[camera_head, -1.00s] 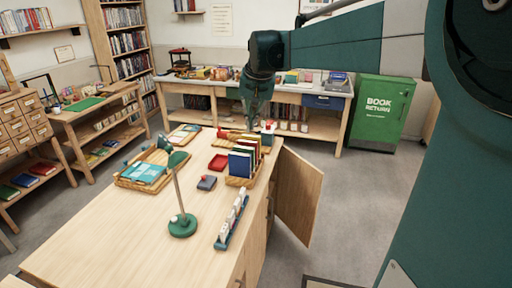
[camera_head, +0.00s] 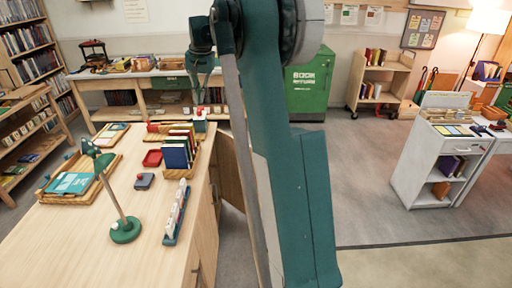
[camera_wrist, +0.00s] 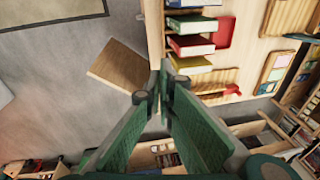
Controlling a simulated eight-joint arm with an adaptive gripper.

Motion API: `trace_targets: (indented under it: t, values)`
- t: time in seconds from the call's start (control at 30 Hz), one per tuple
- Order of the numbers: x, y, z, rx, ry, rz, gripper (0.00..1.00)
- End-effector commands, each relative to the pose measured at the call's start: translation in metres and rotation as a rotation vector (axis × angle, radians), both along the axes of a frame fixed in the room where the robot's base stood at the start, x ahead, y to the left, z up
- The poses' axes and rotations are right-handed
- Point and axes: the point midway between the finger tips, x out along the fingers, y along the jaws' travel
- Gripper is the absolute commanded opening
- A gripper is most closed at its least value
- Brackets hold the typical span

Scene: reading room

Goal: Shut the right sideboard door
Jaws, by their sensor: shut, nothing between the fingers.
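The sideboard (camera_head: 90,250) has a pale wood top in the head view. Its right door (camera_head: 229,172) stands open, swung out from the right side, and my arm hides part of it. In the wrist view the open door (camera_wrist: 119,68) is a pale wooden panel just left of my fingertips. My gripper (camera_wrist: 160,66) is shut and empty, above the sideboard's edge and beside the door's hinge side. In the head view my gripper (camera_head: 203,88) is over the far end of the sideboard; whether it touches the door I cannot tell.
On the sideboard top stand a green lamp (camera_head: 124,228), a row of books (camera_head: 177,152), a red tray (camera_head: 152,158) and a wooden tray (camera_head: 88,165). A long table (camera_head: 130,83) and a green book return bin (camera_head: 308,88) stand behind.

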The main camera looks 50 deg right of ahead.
Motion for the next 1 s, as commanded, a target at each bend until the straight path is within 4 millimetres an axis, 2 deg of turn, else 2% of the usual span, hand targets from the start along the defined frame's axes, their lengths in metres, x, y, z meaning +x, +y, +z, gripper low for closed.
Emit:
trace_targets:
  t: [0.2,0.5,1.0]
  values:
    - [0.021,-0.046,-0.021,0.027,0.027,-0.063,0.0]
    - [0.041,-0.107,-0.055,0.065,0.066,-0.147,0.0]
    - [0.056,-0.209,-0.125,0.128,0.128,-0.289,0.0]
